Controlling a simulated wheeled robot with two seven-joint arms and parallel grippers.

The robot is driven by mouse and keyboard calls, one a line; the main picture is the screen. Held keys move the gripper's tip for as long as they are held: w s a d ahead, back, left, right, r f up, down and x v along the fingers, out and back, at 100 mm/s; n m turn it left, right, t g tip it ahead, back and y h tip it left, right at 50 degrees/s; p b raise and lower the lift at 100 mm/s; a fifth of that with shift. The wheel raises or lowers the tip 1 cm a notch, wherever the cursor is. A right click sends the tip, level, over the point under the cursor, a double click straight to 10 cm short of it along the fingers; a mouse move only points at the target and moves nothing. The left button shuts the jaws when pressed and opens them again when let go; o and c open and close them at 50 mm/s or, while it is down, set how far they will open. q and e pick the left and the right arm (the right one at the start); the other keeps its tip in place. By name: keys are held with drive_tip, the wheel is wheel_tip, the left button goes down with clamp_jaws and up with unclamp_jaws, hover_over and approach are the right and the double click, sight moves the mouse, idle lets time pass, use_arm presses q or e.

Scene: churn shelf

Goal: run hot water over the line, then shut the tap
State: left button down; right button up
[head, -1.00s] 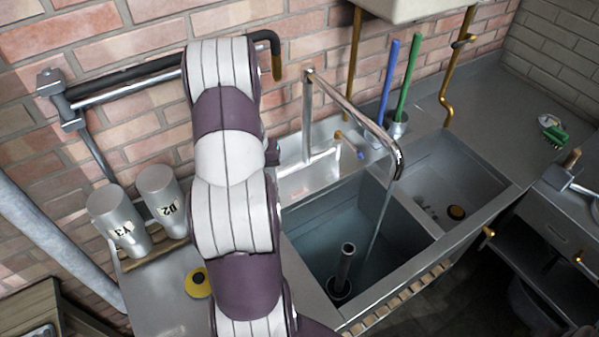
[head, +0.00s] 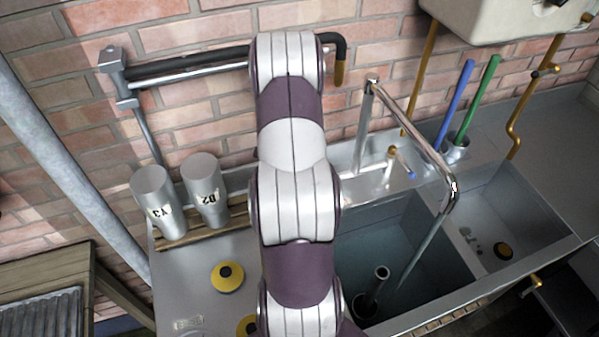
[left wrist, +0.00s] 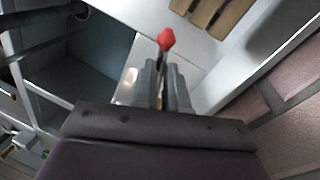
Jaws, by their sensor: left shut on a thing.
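My left gripper (left wrist: 162,72) is shut on the stem of a red-tipped tap lever (left wrist: 166,39) in the left wrist view. In the head view my arm hides this gripper and the red tip. The tap's blue-tipped lever (head: 405,170) shows at the back of the sink. The tall bent spout (head: 410,130) reaches over the deep left basin (head: 405,235). A thin stream of water (head: 425,245) appears to fall from its end into the basin. A dark upright pipe (head: 376,285) stands in the basin. I cannot tell which thing is the line.
Two metal churns marked Y3 (head: 154,195) and D2 (head: 205,190) stand on a wooden rack at left. A yellow disc (head: 228,277) lies on the counter. Blue (head: 457,100) and green (head: 480,98) handles stand in a cup behind the right basin (head: 515,215).

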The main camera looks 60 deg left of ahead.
use_arm(q)
drive_tip(key=shift+w+a+r, duration=0.1)
drive_tip(key=shift+a+r, duration=0.05)
drive_tip(key=shift+a, duration=0.1)
idle(0.3)
drive_tip(key=c, duration=1.2)
unclamp_jaws()
drive_tip(key=shift+o, duration=0.2)
drive_tip(key=shift+d, duration=0.1)
